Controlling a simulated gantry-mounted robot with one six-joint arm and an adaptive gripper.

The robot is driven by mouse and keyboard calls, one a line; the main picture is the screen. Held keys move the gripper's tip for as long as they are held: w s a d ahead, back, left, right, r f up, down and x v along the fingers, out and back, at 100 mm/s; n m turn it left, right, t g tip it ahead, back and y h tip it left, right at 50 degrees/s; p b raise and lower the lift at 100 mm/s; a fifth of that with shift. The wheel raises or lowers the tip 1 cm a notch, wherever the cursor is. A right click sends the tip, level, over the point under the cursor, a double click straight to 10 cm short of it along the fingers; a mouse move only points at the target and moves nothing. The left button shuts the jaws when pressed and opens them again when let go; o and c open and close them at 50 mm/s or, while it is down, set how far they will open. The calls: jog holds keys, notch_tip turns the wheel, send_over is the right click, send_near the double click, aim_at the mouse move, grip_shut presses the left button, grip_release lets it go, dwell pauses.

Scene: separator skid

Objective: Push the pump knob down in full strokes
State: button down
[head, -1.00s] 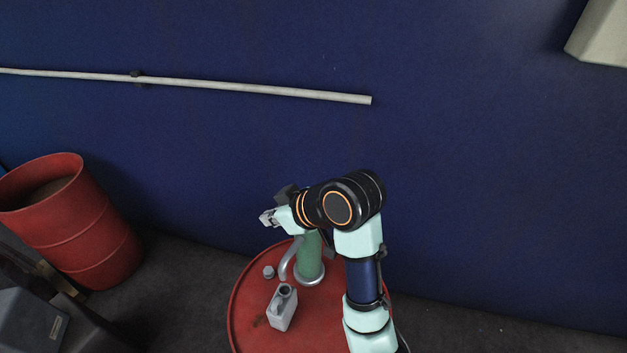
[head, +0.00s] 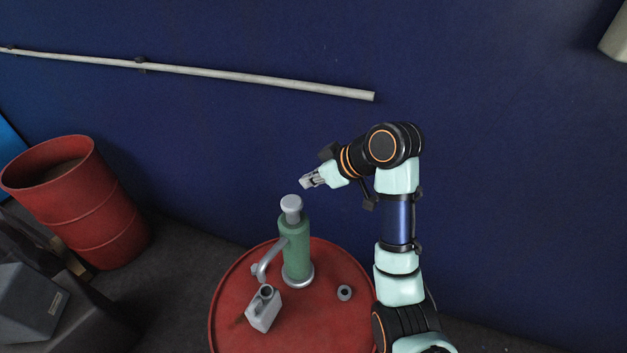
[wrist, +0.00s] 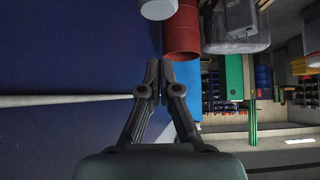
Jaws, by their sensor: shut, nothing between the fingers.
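A green hand pump (head: 296,250) stands upright on a red drum (head: 330,318). Its grey knob (head: 291,204) tops a short stem above the green body, and a curved spout (head: 268,262) points to the lower left. A small grey-white can (head: 263,310) with a dark open mouth stands on the drum near the spout. My gripper (head: 305,182) is shut and empty, a little above and to the right of the knob, apart from it. In the wrist view, my gripper's fingertips (wrist: 158,64) are together, with part of a light grey rounded thing (wrist: 158,8) at the top edge.
A small dark-holed ring or cap (head: 344,293) lies on the drum right of the pump. A pale pipe (head: 230,79) runs along the blue wall behind. An open red barrel (head: 95,215) stands at the left beside dark grey equipment (head: 30,300).

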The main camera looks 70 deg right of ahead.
aim_at(288, 200)
jog(key=x, duration=0.5)
jog(key=shift+w+f, duration=0.25)
jog(key=shift+f, duration=0.05)
notch_tip(288, 200, down, 4)
jog(key=shift+d+r+p, duration=0.1)
jog(key=shift+r+p, duration=0.1)
jog(key=shift+p, duration=0.3)
jog(key=shift+f, duration=0.3)
